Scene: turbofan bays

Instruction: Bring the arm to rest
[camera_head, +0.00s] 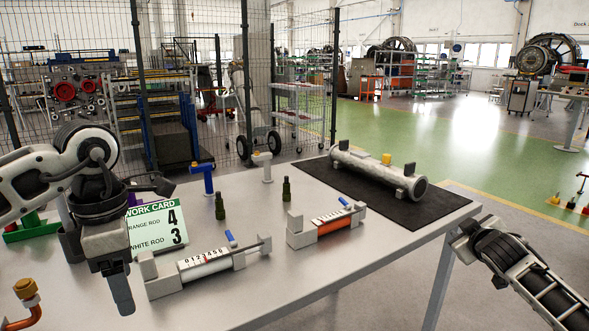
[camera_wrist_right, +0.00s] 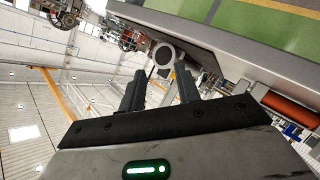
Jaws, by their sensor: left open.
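My left arm comes in from the left in the head view. Its gripper (camera_head: 121,285) points down at the front left of the table, in front of the work card (camera_head: 158,228) and left of the white rod gauge (camera_head: 205,263). It is open and nothing shows in it. My right arm (camera_head: 530,275) is off the table's right edge in the head view. In the right wrist view the right gripper (camera_wrist_right: 160,88) has its two fingers apart, with nothing between them. The end of the grey pipe (camera_wrist_right: 165,55) shows beyond the fingertips.
The table (camera_head: 330,268) carries an orange rod gauge (camera_head: 327,228), dark green bottles (camera_head: 220,207), a blue T-shaped tool (camera_head: 208,178) and the pipe (camera_head: 375,170) on a black mat (camera_head: 440,206). The front middle of the table is bare. Green floor (camera_head: 470,150) lies open behind.

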